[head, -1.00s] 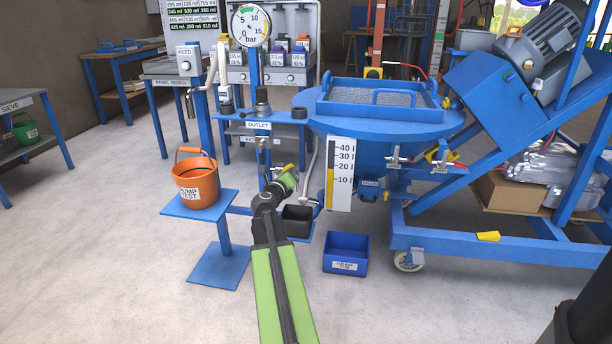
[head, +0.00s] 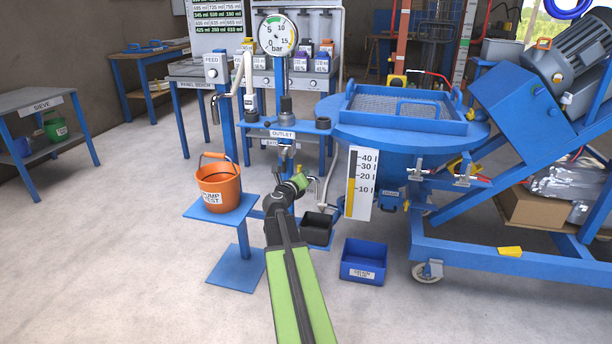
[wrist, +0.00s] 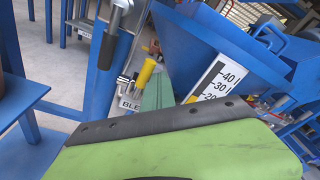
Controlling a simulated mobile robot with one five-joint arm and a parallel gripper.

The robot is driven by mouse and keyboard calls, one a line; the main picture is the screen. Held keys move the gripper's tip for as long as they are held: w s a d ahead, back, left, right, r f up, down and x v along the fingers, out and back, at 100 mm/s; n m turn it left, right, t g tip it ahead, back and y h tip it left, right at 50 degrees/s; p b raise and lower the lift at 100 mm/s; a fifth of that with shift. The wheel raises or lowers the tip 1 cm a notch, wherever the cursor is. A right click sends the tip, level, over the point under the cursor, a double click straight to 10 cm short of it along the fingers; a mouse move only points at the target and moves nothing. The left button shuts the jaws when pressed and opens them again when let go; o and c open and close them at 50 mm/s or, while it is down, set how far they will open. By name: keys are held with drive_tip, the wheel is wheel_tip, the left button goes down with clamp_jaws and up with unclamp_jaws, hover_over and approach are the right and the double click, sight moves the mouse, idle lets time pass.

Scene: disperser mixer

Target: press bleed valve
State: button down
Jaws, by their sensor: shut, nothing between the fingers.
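The bleed valve shows in the wrist view as a yellow handle (wrist: 145,73) on metal fittings. Just below it is a white label (wrist: 128,103) with the letters "BLE" readable, the rest hidden. My gripper (head: 300,181) is in front of the blue pump stand, below the OUTLET plate (head: 283,134). In the wrist view my shut, empty green fingers (wrist: 158,93) point up toward the yellow handle, just right of the label. I cannot tell whether the fingertips touch the valve.
An orange PUMP TEST bucket (head: 218,187) stands on a blue platform left of my arm. A pressure gauge (head: 278,35) tops the stand.

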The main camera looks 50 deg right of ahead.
drive_tip(key=shift+w+a+r, duration=0.15)
drive_tip(key=shift+w, duration=0.2)
idle(0.4)
drive_tip(key=s+a, duration=0.6)
drive_tip(key=a, duration=0.1)
drive_tip(key=shift+s, duration=0.4)
drive_tip(key=shift+d, duration=0.1)
